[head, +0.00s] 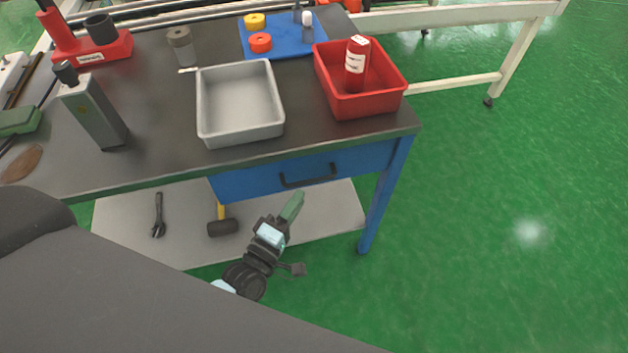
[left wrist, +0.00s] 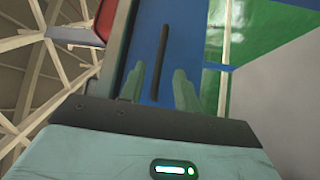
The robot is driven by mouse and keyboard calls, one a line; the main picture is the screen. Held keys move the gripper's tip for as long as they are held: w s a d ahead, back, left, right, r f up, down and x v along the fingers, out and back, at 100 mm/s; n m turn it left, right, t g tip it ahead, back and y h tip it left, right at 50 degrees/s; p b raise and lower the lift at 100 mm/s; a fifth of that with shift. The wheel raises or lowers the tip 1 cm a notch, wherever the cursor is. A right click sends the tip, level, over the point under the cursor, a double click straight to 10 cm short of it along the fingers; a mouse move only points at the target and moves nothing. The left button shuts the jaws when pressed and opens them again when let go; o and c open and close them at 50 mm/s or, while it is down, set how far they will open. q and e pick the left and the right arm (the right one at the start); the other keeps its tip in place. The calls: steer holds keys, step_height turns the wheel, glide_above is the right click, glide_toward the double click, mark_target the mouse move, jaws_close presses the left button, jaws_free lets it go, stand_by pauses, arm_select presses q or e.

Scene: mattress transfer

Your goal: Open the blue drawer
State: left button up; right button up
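The blue drawer (head: 262,178) sits under the right part of the dark tabletop and looks closed, its front near the table edge. Its dark bar handle (head: 307,177) is on the front face. My left gripper (head: 293,204) is just below and in front of the handle, pointing up toward it. In the left wrist view the handle (left wrist: 161,55) lines up between the two green fingers of the open left gripper (left wrist: 158,76), on the blue drawer front (left wrist: 146,45). The fingers look apart from the handle; the exact distance is hard to tell. My right gripper is out of view.
The workbench (head: 160,140) holds a grey tray (head: 205,132), a red bin (head: 362,104) with a bottle, and a blue mat (head: 285,43). A lower shelf (head: 180,235) holds a hammer (head: 222,227) and a wrench (head: 158,215). Green floor right of the table leg (head: 385,195) is clear.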

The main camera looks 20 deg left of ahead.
mark_target(312, 179)
arm_select(q)
steer(key=x, duration=0.7)
steer(key=shift+w+d, duration=0.1)
steer(key=shift+d, duration=0.05)
jaws_close()
